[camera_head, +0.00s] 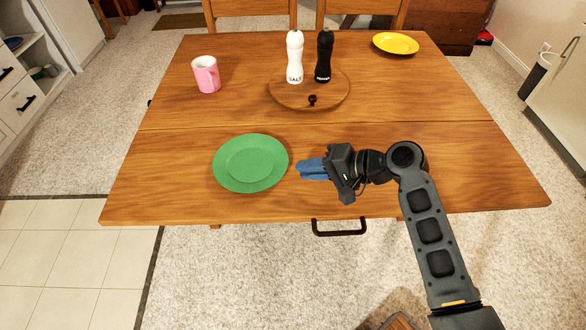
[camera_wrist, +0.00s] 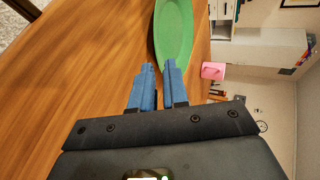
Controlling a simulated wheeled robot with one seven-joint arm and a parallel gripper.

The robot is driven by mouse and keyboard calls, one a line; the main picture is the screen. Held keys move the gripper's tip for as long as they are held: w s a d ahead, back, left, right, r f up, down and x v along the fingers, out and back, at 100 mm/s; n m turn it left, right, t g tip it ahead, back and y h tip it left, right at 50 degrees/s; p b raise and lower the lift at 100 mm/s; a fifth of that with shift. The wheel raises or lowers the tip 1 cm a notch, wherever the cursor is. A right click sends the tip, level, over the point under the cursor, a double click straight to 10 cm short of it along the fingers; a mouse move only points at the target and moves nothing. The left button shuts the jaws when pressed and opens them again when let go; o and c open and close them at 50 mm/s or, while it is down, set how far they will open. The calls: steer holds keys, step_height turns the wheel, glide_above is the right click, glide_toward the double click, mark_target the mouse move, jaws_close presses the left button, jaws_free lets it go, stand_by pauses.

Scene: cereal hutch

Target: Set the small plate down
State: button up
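A green plate (camera_head: 250,163) lies flat on the wooden table, near its front edge and left of my gripper. In the wrist view the green plate (camera_wrist: 174,32) shows just beyond the fingertips. My gripper (camera_head: 300,168) has blue fingers pointing left at the plate's right rim, with a small gap to it. In the wrist view the two fingers of my gripper (camera_wrist: 158,66) stand slightly apart with nothing between them. A yellow plate (camera_head: 396,43) lies at the table's far right corner. Which plate is the smaller one is hard to tell.
A round wooden board (camera_head: 285,98) holds a white salt mill (camera_head: 295,58) and a black mill (camera_head: 324,57). A pink mug (camera_head: 206,75) stands at the back left. Chairs (camera_head: 250,8) stand behind the table (camera_head: 150,160). The table's front left and right areas are clear.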

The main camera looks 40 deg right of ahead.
steer(key=v, duration=0.5)
steer(key=shift+s+d+r, duration=0.15)
steer(key=shift+s, duration=0.2)
